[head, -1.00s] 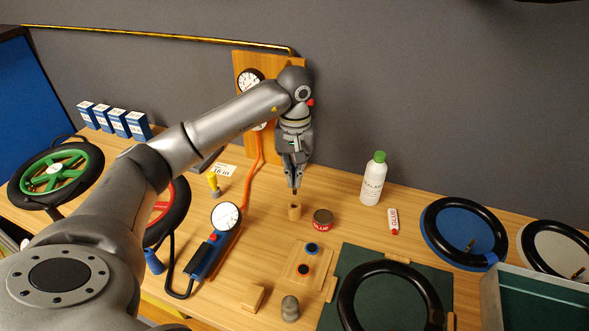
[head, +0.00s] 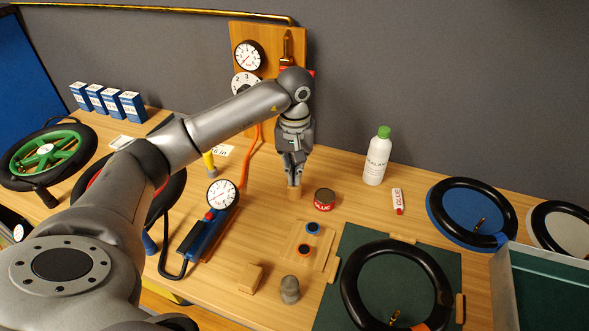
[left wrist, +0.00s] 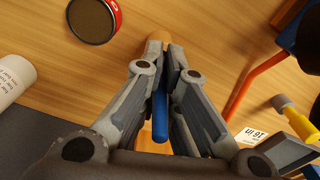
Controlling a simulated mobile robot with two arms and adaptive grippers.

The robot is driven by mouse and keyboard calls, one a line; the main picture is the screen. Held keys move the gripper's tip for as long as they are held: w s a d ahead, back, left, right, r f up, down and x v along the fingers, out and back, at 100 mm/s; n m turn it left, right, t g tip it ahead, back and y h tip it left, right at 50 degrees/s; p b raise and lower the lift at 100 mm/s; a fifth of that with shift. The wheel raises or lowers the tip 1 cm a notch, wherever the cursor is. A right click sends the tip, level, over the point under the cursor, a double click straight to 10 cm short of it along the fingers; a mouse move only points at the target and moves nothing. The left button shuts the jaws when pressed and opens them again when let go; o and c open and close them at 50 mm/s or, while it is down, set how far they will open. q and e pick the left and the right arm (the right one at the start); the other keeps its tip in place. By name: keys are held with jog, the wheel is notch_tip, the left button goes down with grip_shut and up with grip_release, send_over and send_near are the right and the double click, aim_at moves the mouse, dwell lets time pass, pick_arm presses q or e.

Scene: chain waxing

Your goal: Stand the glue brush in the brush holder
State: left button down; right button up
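In the left wrist view the gripper (left wrist: 168,62) is shut on the glue brush (left wrist: 160,118), whose blue handle shows between the fingers. The brush looks roughly upright. My right gripper is not in view.
A red glue tin (head: 325,200) stands close to the right of the holder. A white bottle (head: 377,158) and a glue tube (head: 398,201) are farther right. A pump with a gauge (head: 222,194) lies to the left. A wooden board (head: 288,80) with gauges stands behind.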

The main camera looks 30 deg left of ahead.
pick_arm(q)
jog(key=c, duration=1.6)
grip_release()
jog(key=shift+o, duration=0.2)
notch_tip(320, 180, up, 12)
